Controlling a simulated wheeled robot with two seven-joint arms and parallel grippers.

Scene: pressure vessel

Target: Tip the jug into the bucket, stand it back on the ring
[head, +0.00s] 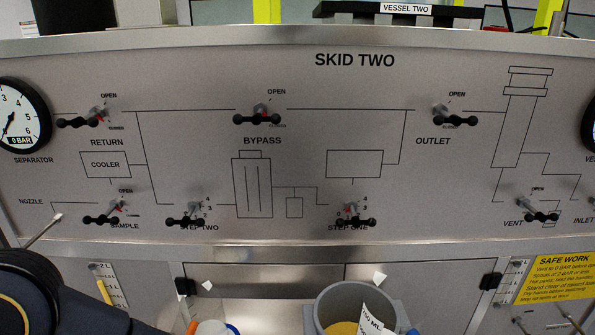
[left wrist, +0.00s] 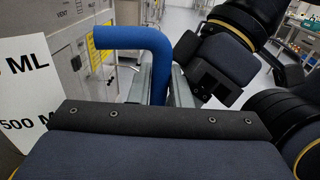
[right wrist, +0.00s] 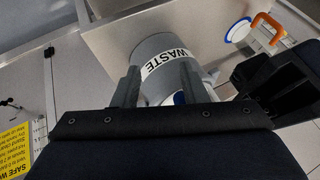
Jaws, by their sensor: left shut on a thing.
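The blue handle (left wrist: 155,62) of the jug is between the fingers of my left gripper (left wrist: 160,92), which is shut on it. The jug's white label (left wrist: 20,75), reading ML, shows at the left of that view. The jug's mouth cannot be made out. In the right wrist view the bucket (right wrist: 152,48), marked WASTE, is beyond my open right gripper (right wrist: 158,85). A blue ring (right wrist: 239,30) is on the counter.
An orange handle (right wrist: 268,25) stands beside the blue ring. The SKID TWO panel (head: 300,90) with several black valve handles rises behind the bucket. A yellow SAFE WORK sign (head: 555,277) is at the right.

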